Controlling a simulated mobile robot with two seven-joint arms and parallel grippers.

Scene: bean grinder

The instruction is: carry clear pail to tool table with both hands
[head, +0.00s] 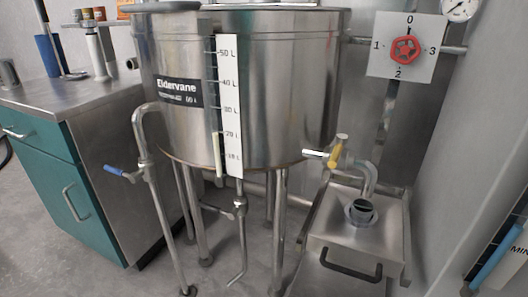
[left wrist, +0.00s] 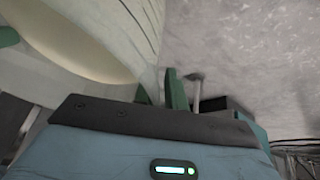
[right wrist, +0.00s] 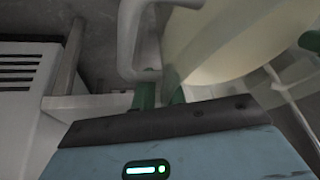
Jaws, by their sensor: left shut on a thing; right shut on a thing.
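The clear pail (left wrist: 75,35) shows as a large pale, translucent curved body at the upper left of the left wrist view. It also fills the upper right of the right wrist view (right wrist: 225,40). My left gripper (left wrist: 162,88) has its green fingers shut at the pail's side; the exact grip spot is hard to see. My right gripper (right wrist: 160,90) is shut at the pail's other side, by a pale looped handle (right wrist: 126,45). The head view shows neither gripper nor the pail. I cannot tell for sure which surface is the tool table.
A steel kettle (head: 285,90) on legs is central. A steel box with a black handle (head: 350,265) stands right, under a red valve (head: 405,49). Grey floor (head: 110,278) shows front left.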

